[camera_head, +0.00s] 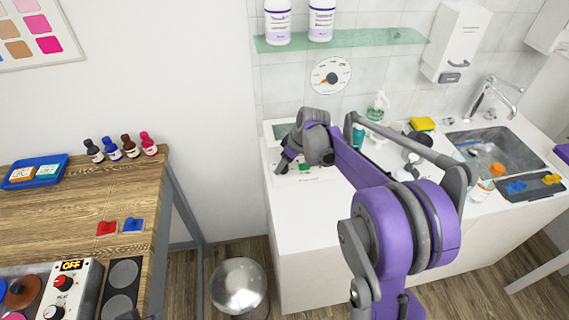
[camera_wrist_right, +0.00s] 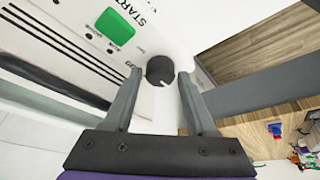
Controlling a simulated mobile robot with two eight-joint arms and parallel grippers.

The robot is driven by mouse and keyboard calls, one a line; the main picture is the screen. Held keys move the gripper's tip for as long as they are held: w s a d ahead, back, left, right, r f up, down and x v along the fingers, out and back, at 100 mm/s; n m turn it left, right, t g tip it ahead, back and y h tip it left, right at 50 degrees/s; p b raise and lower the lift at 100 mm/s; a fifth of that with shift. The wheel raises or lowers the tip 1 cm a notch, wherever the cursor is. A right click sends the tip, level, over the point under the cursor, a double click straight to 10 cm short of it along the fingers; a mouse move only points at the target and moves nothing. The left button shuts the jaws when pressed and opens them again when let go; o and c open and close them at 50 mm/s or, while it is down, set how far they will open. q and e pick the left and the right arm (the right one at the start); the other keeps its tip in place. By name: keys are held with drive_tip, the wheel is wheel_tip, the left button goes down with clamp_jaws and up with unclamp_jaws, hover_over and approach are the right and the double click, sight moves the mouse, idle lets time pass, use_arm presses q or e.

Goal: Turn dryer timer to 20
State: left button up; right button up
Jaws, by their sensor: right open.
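The dryer (camera_head: 281,180) is a white box on the left end of the counter, partly hidden by my right arm. In the right wrist view its white panel shows a green START button (camera_wrist_right: 115,27) and a round dark timer knob (camera_wrist_right: 160,68). A small light mark shows on the knob's lower right edge. Scale digits beside the knob are partly hidden by a finger, and I cannot read the setting. My right gripper (camera_wrist_right: 159,84) is open, one finger on each side of the knob with visible gaps. My left gripper is not in view.
A glass shelf (camera_head: 345,40) with white bottles hangs above a round wall dial (camera_head: 331,76). A green-labelled pump bottle (camera_head: 377,106), yellow sponge (camera_head: 422,124) and sink (camera_head: 497,149) are to the right. A wooden table (camera_head: 70,206) stands left; a metal bin (camera_head: 239,284) is on the floor.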

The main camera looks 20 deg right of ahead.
clamp_jaws()
idle(0.4)
drive_tip(key=m+h+b, duration=0.1)
drive_tip(key=m, duration=0.3)
drive_tip(key=shift+s+a+t, duration=0.1)
drive_tip(key=shift+a+t, duration=0.05)
drive_tip(key=shift+t, duration=0.15)
drive_tip(key=m+h, duration=0.2)
drive_tip(key=m, duration=0.2)
drive_tip(key=shift+a+b, duration=0.15)
drive_tip(key=shift+b, duration=0.15)
drive_tip(key=m+h, duration=0.1)
drive_tip(key=m, duration=0.4)
drive_tip(key=shift+a+g+h, duration=0.1)
drive_tip(key=shift+g+h, duration=0.3)
drive_tip(key=m+g+h, duration=0.1)
drive_tip(key=m, duration=0.3)
drive_tip(key=shift+m, duration=0.4)
